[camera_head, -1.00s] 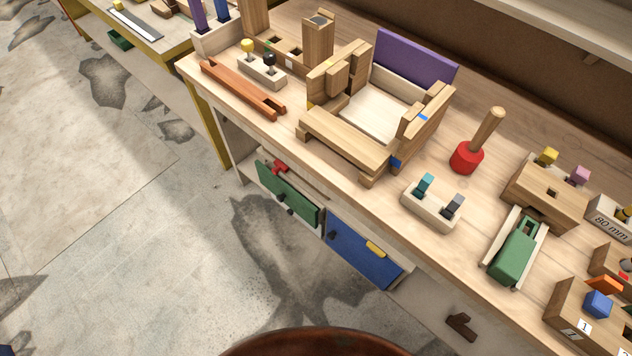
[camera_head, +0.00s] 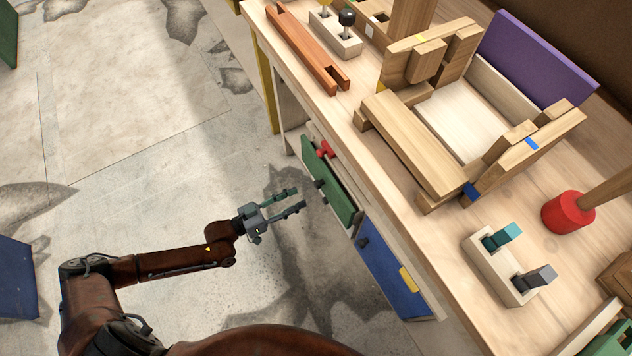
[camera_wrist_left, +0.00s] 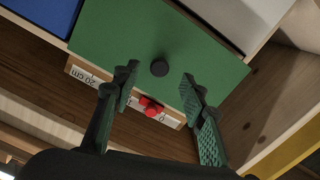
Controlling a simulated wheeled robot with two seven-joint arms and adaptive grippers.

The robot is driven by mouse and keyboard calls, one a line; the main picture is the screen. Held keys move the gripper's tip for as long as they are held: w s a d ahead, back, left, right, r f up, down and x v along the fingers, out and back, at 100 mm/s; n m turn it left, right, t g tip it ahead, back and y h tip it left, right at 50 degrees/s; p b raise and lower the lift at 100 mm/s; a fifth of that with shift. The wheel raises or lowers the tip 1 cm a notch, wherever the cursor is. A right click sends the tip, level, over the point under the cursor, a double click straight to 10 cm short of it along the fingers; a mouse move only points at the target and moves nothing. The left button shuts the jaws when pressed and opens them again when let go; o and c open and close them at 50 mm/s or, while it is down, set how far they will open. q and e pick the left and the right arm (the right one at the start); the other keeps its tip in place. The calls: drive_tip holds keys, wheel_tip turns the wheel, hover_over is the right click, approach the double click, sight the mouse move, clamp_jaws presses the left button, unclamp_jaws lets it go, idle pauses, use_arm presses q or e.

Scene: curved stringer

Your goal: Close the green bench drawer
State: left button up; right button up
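The green bench drawer (camera_head: 328,181) is under the workbench's front edge, left of the blue drawer. Its front stands a little out from the bench, with a gap behind where a red item (camera_head: 325,149) shows. It has a dark round knob (camera_head: 320,184). My left gripper (camera_head: 299,198) is open and empty, just in front of the green front, its fingers pointing at it. In the left wrist view the green front (camera_wrist_left: 140,35) fills the upper middle, and the knob (camera_wrist_left: 159,68) appears between the open fingers; contact cannot be told. My right gripper is not in view.
The blue drawer (camera_head: 390,268) with a yellow tag is beside the green one. The workbench top (camera_head: 395,205) overhangs both and carries a wooden frame (camera_head: 420,150), an orange-brown rail (camera_head: 305,50) and a two-lever block (camera_head: 490,265). The floor (camera_head: 150,160) left of the bench is clear.

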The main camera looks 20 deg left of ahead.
sight(315, 184)
use_arm(q)
drive_tip(key=x, duration=0.2)
drive_tip(key=b+x, duration=0.1)
drive_tip(key=x, duration=0.1)
drive_tip(key=r+b+x, duration=0.1)
drive_tip(key=x, duration=0.2)
drive_tip(key=shift+w+a+r, duration=0.1)
drive_tip(key=shift+w+a, duration=0.15)
drive_tip(key=shift+a, duration=0.05)
drive_tip(key=shift+w+d+r, duration=0.1)
drive_tip(key=shift+w+d, duration=0.2)
drive_tip(key=shift+w, duration=0.1)
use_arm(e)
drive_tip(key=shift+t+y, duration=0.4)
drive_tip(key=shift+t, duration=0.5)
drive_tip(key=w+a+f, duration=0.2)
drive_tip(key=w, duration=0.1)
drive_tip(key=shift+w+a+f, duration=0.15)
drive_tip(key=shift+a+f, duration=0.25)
use_arm(q)
clamp_jaws()
drive_tip(key=shift+a, duration=0.1)
